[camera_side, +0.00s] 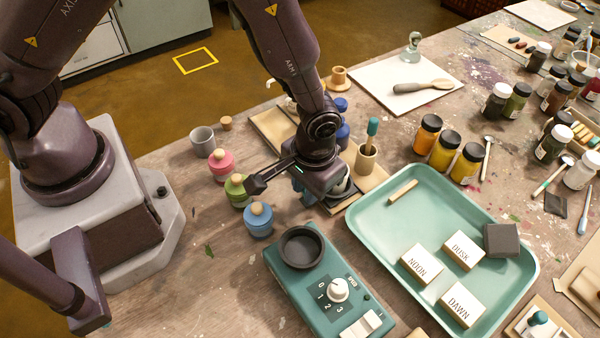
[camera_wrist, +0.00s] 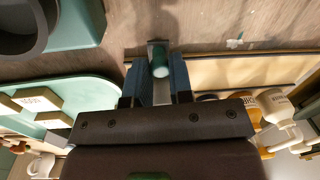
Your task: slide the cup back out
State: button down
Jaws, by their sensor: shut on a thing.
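My gripper (camera_side: 318,190) points down beside the end of a pale wooden board, between the blue jar and the green tray. In the wrist view its two blue fingers (camera_wrist: 157,72) are closed on a small teal rounded piece (camera_wrist: 160,66). What that piece belongs to is mostly hidden. A dark cup (camera_side: 301,247) stands on the teal dial device, and its edge also shows in the wrist view (camera_wrist: 44,28). A grey metal cup (camera_side: 203,141) stands apart at the left. I cannot tell which cup the task names.
The teal device (camera_side: 322,290) is in front of my gripper. The green tray (camera_side: 437,177) with labelled blocks lies to the right. Pink, green and blue jars (camera_side: 258,221) stand close on the left. The wooden board (camera_side: 268,122) extends behind my gripper.

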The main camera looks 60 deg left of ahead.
jog(key=shift+d, duration=0.35)
jog(key=c, duration=1)
grip_release()
jog(key=shift+a+r, duration=0.1)
jog(key=shift+r, duration=0.05)
jog(key=r, duration=0.8)
jog(key=d+r, duration=0.1)
jog(key=r, duration=0.3)
jog(key=shift+r, duration=0.4)
